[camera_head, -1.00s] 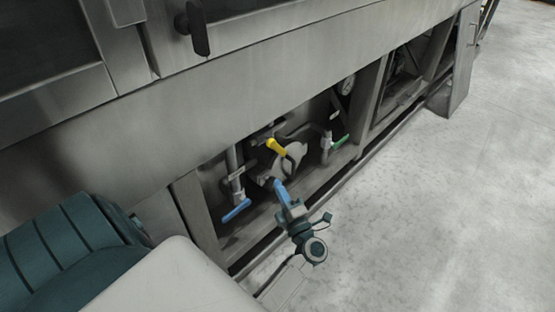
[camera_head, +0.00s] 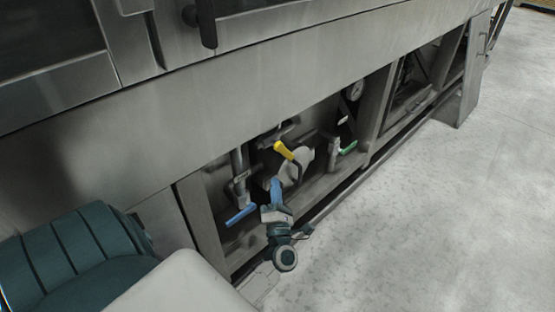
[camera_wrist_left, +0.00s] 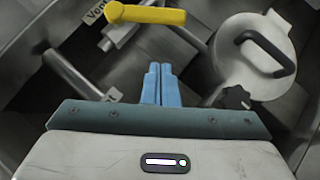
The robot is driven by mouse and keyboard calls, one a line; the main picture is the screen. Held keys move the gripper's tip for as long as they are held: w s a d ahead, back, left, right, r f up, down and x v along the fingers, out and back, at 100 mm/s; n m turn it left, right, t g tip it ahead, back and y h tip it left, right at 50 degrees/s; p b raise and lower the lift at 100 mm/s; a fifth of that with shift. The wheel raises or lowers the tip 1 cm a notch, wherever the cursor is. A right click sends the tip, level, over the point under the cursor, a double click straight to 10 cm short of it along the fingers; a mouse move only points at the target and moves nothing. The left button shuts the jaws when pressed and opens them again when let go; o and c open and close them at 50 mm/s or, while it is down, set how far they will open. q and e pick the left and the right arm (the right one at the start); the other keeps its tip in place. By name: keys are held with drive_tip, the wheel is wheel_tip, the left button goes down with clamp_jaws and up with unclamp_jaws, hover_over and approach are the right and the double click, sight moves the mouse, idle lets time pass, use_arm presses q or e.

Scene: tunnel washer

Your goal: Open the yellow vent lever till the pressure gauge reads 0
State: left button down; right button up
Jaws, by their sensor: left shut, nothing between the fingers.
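The yellow vent lever (camera_head: 284,149) is in the recess under the machine. In the left wrist view the yellow lever (camera_wrist_left: 148,15) lies roughly level across the top, beside a partly cut-off "Vent" label (camera_wrist_left: 96,14). My left gripper (camera_head: 275,181) is below the lever and a little to its left in the head view. In the left wrist view its blue fingers (camera_wrist_left: 160,68) are together and empty, pointing toward the lever with a gap between. The pressure gauge (camera_head: 355,90) is up and right in the recess, too small to read. My right gripper is not in view.
A blue-handled valve (camera_head: 240,214) is left of my gripper, and a green handle (camera_head: 348,147) is to the right. A round lid with a dark handle (camera_wrist_left: 255,55) is right of the lever. A steel frame borders the recess. The grey floor (camera_head: 450,220) is clear.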

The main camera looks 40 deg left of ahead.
sight(285, 152)
use_arm(q)
drive_tip(key=shift+w+a+r, duration=0.2)
drive_tip(key=shift+w+r, duration=0.35)
drive_tip(key=shift+w, duration=0.25)
drive_tip(key=shift+w+a+r, duration=0.25)
drive_tip(key=shift+w+r, duration=0.3)
drive_tip(key=shift+w, duration=0.25)
drive_tip(key=shift+w+a+r, duration=0.2)
drive_tip(key=shift+w+r, duration=0.35)
drive_tip(key=shift+w, duration=0.25)
